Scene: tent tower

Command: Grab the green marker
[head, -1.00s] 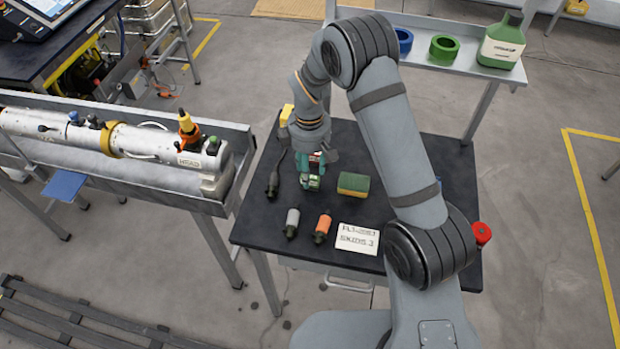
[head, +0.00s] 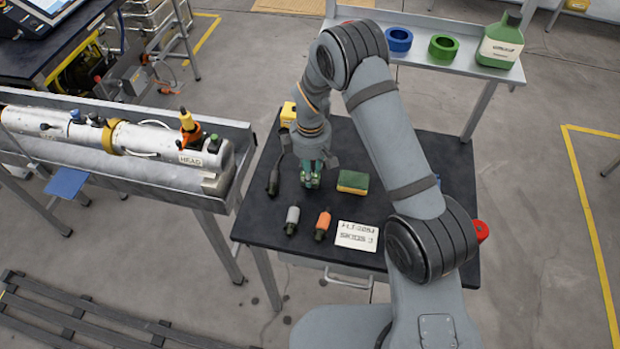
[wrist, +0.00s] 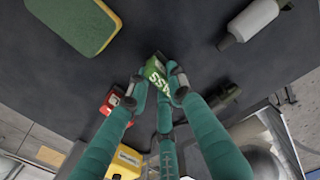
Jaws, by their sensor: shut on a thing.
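The green marker (wrist: 157,76) is a small green piece with white lettering on its side, between my fingertips in the wrist view. My gripper (wrist: 158,88) has teal fingers with dark tips and is shut on it. In the head view my gripper (head: 311,176) points down at the dark table, left of the green-and-yellow sponge (head: 353,182). My fingers hide most of the marker there. I cannot tell whether it touches the table.
A grey marker (head: 292,220), an orange marker (head: 323,225) and a white label card (head: 357,236) lie near the front edge. A dark marker (head: 274,178) lies at the left. A red item (wrist: 111,102) is close beside my fingers. A yellow box (head: 287,115) stands at the back left.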

